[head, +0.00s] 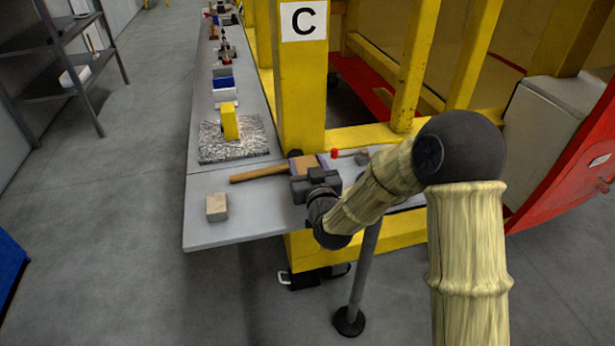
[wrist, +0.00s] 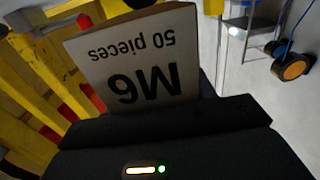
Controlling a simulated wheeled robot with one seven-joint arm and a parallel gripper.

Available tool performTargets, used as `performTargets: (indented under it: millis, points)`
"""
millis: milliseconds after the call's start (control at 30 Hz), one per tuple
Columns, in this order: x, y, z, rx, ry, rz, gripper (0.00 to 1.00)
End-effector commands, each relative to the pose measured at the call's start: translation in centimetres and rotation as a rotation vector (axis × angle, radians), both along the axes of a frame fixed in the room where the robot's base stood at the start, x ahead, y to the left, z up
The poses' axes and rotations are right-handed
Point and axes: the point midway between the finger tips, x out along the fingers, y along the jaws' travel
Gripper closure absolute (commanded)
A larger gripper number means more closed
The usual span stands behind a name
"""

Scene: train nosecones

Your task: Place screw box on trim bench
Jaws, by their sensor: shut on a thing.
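The screw box (head: 307,165) is a small tan carton at the end of my arm. In the wrist view the box (wrist: 138,58) shows "M6" and "50 pieces" upside down on its pale face. My gripper (head: 310,172) is shut on the box; its dark body hides part of it. The gripper and box appear over the near part of the long grey bench (head: 250,218), which I take for the trim bench. I cannot tell whether the box touches the bench.
A wooden-handled tool (head: 256,173) lies left of my gripper. A small beige block (head: 217,207) sits near the bench's left edge. A yellow block (head: 229,121) stands on a speckled mat (head: 214,149). Yellow posts (head: 301,90) rise behind. Bare bench lies around the beige block.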

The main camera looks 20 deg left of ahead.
Motion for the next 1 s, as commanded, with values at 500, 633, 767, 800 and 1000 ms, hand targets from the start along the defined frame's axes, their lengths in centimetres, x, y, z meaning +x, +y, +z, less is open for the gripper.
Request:
performTargets:
  millis: [500,633,767,800,1000]
  points:
    - [0.0,0.0,5.3,0.002,-0.001,0.0,0.87]
    - [0.0,0.0,5.2,0.002,-0.001,0.0,0.87]
    - [0.0,0.0,5.2,0.002,-0.001,0.0,0.87]
    - [0.0,0.0,5.2,0.002,-0.001,0.0,0.87]
    - [0.0,0.0,5.2,0.001,-0.002,0.0,0.87]
